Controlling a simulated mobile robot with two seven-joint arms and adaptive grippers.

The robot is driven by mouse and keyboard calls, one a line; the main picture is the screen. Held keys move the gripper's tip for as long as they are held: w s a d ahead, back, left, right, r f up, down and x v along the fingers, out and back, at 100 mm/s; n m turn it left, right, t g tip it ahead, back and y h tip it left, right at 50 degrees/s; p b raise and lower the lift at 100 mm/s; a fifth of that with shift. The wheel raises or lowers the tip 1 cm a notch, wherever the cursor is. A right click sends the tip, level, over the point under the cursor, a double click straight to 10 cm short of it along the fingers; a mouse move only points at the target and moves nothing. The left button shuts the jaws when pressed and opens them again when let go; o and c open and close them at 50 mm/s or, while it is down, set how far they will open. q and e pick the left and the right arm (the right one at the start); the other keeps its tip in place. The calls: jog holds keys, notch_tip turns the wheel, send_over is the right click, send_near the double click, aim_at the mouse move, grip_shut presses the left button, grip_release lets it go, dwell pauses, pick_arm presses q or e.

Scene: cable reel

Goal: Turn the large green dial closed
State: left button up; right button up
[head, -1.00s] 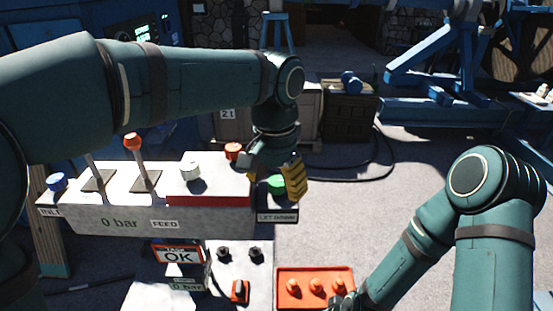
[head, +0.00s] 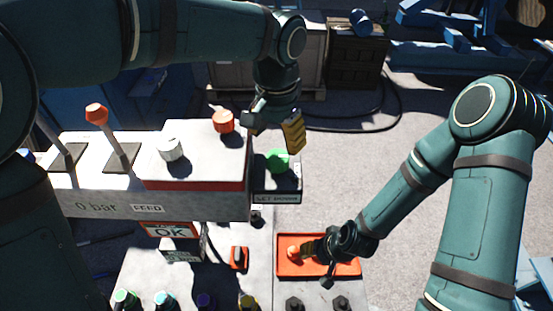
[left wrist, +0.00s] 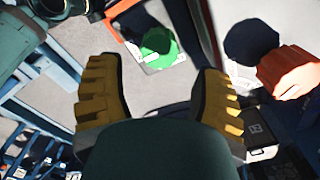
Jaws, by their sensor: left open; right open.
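The green dial (head: 278,161) sits on a small ledge labelled "LET DOWN" at the right end of the grey console (head: 110,204). My left gripper (head: 272,128) is open and hangs above and a little behind the dial, apart from it. In the left wrist view, the green dial (left wrist: 158,44) shows beyond the gap between the two yellow-padded fingers (left wrist: 158,90), with nothing between them. My right gripper (head: 314,262) is low over the red tray (head: 345,268); it is open, and its fingers partly hide the tray's contents.
An orange knob (head: 223,121) and a white knob (head: 170,149) stand on the raised red-edged box left of the dial. Two levers, one with an orange tip (head: 97,113), stand further left. Open floor (head: 345,165) lies right of the console.

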aim_at(276, 157)
pick_arm(q)
notch_tip(276, 157, down, 7)
jog(key=shift+f, duration=0.15)
jog(key=shift+o, duration=0.2)
jog(key=c, duration=0.9)
